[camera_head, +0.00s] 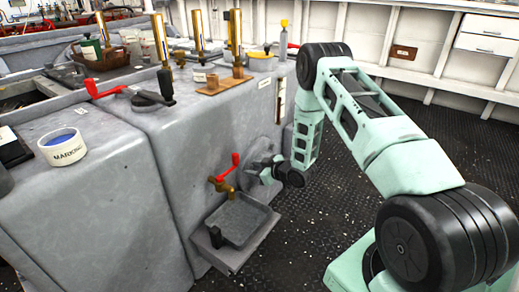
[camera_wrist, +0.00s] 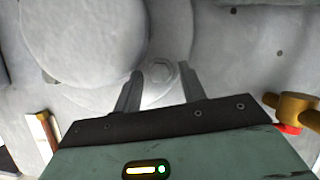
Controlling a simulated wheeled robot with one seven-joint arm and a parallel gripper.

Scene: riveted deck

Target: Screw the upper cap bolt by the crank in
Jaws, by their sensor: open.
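In the wrist view a small round grey bolt head (camera_wrist: 160,71) sits on a grey casting. My gripper (camera_wrist: 161,72) is open, with one finger on each side of the bolt head in the picture. I cannot tell whether either finger touches it or how deep the bolt sits. In the head view my gripper (camera_head: 260,165) is at the side of the big grey housing (camera_head: 150,165), and the bolt is hidden there.
A large round grey boss (camera_wrist: 85,35) is beside the bolt. A brass tap (camera_wrist: 295,105) is at the right; in the head view the tap (camera_head: 222,184) has a red handle above a grey drip tray (camera_head: 238,222). Deck floor (camera_head: 310,225) is clear nearby.

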